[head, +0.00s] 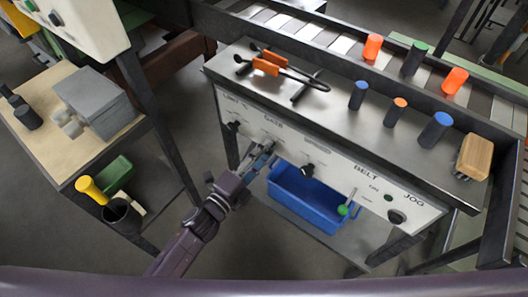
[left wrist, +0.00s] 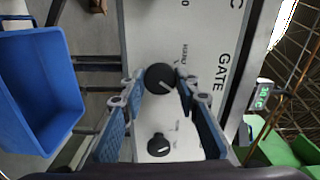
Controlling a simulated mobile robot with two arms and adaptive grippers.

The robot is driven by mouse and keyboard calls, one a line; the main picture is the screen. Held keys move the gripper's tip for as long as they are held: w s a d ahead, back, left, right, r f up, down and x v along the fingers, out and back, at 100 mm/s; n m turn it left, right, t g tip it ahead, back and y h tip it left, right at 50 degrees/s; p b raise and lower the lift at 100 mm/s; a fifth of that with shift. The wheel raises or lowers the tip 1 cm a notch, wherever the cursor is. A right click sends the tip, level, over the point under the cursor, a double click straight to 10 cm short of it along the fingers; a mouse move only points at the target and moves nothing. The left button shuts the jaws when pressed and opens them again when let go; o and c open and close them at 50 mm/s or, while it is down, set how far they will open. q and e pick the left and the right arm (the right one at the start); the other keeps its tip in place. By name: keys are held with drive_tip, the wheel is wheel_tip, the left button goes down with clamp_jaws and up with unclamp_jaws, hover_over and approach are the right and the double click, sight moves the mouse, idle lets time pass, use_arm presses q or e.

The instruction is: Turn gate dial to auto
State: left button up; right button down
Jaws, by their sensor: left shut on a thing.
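The gate dial (left wrist: 160,78) is a round black knob with a white pointer line, on the pale panel (left wrist: 150,30) beside the printed word GATE. In the left wrist view its pointer slants down and right. In the head view my left gripper (head: 267,153) reaches the panel under the GATE label and hides the gate dial. My right gripper is not in view.
Black dials sit on either side: the limit dial (head: 234,127) and the speed dial (head: 307,170). A green-knobbed belt lever (head: 344,209) is further right. A blue bin (head: 310,195) stands below the panel. A side table (head: 60,150) with a grey box is at left.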

use_arm(q)
drive_tip(key=shift+f, duration=0.1)
drive_tip(key=o, duration=1.2)
drive_tip(key=shift+c, duration=0.2)
drive_tip(key=shift+s, duration=0.1)
drive_tip(key=v, duration=1.2)
